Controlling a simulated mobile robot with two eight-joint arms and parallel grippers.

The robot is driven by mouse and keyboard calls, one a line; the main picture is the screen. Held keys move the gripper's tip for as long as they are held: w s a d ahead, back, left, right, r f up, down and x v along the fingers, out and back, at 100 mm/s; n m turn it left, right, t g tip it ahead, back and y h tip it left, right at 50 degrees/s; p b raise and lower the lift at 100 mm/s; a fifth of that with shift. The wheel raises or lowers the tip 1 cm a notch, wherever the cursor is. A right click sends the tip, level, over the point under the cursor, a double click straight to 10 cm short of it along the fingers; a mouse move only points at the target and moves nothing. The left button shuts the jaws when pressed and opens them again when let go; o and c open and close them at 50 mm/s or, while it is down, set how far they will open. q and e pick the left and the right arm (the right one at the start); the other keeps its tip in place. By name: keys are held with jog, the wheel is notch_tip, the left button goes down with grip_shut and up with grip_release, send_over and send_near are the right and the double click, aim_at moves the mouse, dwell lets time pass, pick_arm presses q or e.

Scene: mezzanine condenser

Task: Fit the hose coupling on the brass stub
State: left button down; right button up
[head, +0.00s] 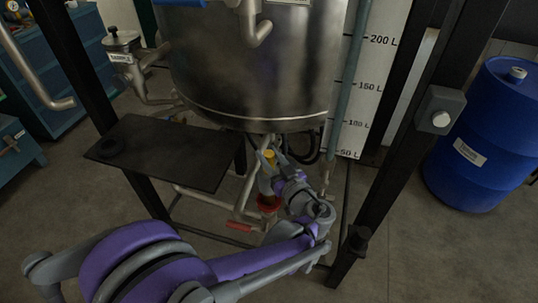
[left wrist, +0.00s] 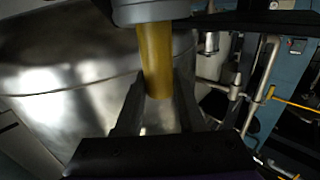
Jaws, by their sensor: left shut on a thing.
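My left gripper (head: 268,168) is under the steel tank, at the end of my purple and grey arm. In the left wrist view its two dark fingers (left wrist: 157,100) are shut on a yellow, brass-coloured cylinder (left wrist: 156,55). A grey collar (left wrist: 150,11) sits at the cylinder's upper end in that view. The yellow piece also shows small at the fingers in the head view (head: 268,154). I cannot tell from the frames whether this piece is the stub or part of the hose coupling. My right gripper is not in view.
The steel tank (head: 255,65) hangs over the work spot, with dark hoses (head: 305,152) beneath it. Black frame posts (head: 395,130) and a dark shelf (head: 165,152) flank the arm. A red cup-like part (head: 268,203) is below the gripper. A blue drum (head: 485,135) stands right.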

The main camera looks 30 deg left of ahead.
pick_arm(q)
jog(key=shift+f+b, duration=2.05)
jog(key=shift+f, duration=1.25)
jog(key=shift+c, duration=2.2)
grip_release()
jog(key=p+v, duration=0.1)
jog(key=v, duration=1)
jog(key=shift+a, duration=0.15)
